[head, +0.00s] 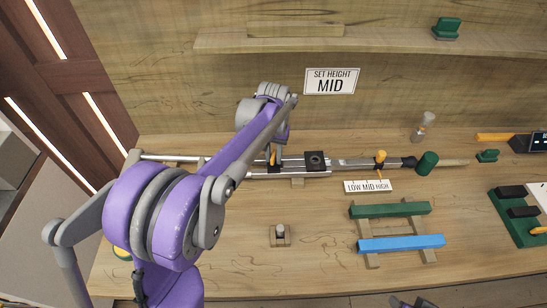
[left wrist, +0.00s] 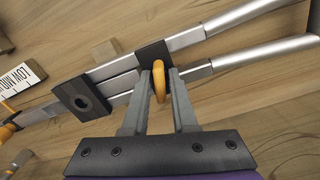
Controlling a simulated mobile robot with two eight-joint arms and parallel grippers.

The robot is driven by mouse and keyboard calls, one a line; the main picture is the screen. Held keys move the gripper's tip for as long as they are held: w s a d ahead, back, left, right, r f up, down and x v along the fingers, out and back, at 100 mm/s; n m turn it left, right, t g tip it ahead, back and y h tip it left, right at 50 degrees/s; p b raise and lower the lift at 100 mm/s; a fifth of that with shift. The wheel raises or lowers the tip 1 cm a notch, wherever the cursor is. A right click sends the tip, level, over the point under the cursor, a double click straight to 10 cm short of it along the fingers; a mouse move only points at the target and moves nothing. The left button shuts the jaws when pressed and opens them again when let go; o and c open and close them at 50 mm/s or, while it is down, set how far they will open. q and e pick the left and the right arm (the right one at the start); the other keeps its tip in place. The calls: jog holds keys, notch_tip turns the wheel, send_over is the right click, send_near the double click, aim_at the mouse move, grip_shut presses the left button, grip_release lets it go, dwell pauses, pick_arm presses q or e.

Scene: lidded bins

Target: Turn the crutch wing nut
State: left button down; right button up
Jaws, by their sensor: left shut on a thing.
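The crutch lies on its side on the workbench, its silver tubes (head: 345,163) running left to right; they also show in the left wrist view (left wrist: 243,66). A black block (head: 316,161) with a round hole joins the tubes. In the left wrist view, an orange wing nut (left wrist: 158,80) stands at a black clamp on the tubes. My left gripper (left wrist: 160,88) is shut on it, one finger on each side. In the head view my left arm partly hides this spot. A second orange knob (head: 380,157) stands farther right, above the LOW MID HIGH label (head: 368,186).
A sign (head: 332,81) on the back wall reads SET HEIGHT MID. Green (head: 389,210) and blue (head: 400,243) bars lie on a wooden rack at front. A small wooden block with a peg (head: 280,235) stands left of it. A shelf (head: 330,42) runs along the wall.

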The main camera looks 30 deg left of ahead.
pick_arm(q)
jog(key=n, duration=0.3)
jog(key=shift+n, duration=0.4)
jog(key=shift+n, duration=1.8)
jog(key=n, duration=0.4)
jog(key=c, duration=1)
grip_release()
jog(key=shift+o, duration=0.2)
jog(key=shift+r, duration=0.1)
